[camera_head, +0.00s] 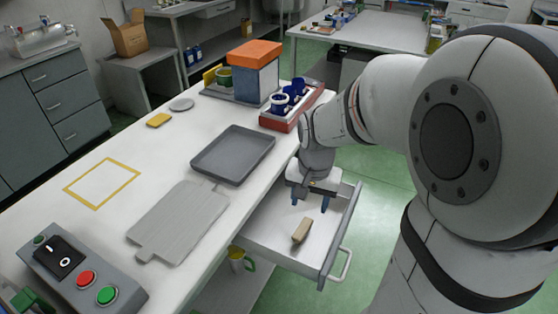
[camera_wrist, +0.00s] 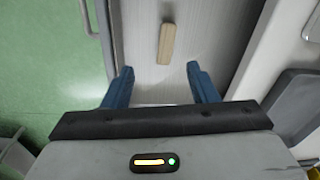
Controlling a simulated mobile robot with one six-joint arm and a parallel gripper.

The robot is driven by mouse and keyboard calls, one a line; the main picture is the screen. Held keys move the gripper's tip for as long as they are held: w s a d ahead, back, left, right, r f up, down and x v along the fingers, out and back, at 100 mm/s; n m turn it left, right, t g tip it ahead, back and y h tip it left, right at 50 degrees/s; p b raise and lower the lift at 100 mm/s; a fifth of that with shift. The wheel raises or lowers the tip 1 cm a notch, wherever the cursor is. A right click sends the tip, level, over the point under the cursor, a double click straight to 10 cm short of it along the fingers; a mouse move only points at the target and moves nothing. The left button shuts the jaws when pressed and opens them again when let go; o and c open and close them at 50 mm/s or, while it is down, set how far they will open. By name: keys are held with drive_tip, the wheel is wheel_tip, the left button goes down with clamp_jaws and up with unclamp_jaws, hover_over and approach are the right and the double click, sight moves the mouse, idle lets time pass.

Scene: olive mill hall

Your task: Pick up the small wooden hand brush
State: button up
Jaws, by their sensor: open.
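The small wooden hand brush (camera_head: 301,231) lies in the open drawer (camera_head: 262,238) under the bench, towards the drawer's front. In the wrist view the brush (camera_wrist: 167,42) lies on the drawer floor (camera_wrist: 206,40), a little beyond the fingertips and roughly between their lines. My gripper (camera_head: 309,203) is over the drawer, open, with two blue fingers pointing down. In the wrist view my gripper (camera_wrist: 160,72) has nothing between its fingers. The brush is apart from both fingers. Its bristles cannot be made out.
On the white bench (camera_head: 150,155) are a dark tray (camera_head: 233,153), a grey board (camera_head: 180,221) and a red box (camera_head: 291,108) with blue cups. A switch panel (camera_head: 80,272) stands at the near left. The drawer's handle (camera_head: 343,266) juts over the green floor. A mug (camera_head: 238,260) sits below the bench.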

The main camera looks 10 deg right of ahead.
sight(303, 227)
drive_tip(key=w+f, duration=0.1)
drive_tip(key=f, duration=0.1)
drive_tip(key=w+f+m, duration=0.1)
drive_tip(key=w+f, duration=0.1)
drive_tip(key=w+f+m+b, duration=0.1)
drive_tip(key=f, duration=0.1)
drive_tip(key=shift+w+f+g, duration=0.15)
drive_tip(key=shift+f+g, duration=0.1)
drive_tip(key=shift+g, duration=0.15)
drive_tip(key=shift+m, duration=0.3)
drive_tip(key=shift+s+f, duration=0.2)
drive_tip(key=shift+f, duration=1.7)
drive_tip(key=shift+s+f, duration=0.2)
drive_tip(key=shift+f, duration=1.7)
drive_tip(key=shift+f+b, duration=0.25)
drive_tip(key=shift+b, duration=0.2)
drive_tip(key=c, duration=1.1)
wheel_tip(303, 227, up, 10)
drive_tip(key=shift+r+p, duration=0.25)
drive_tip(key=shift+p, duration=0.45)
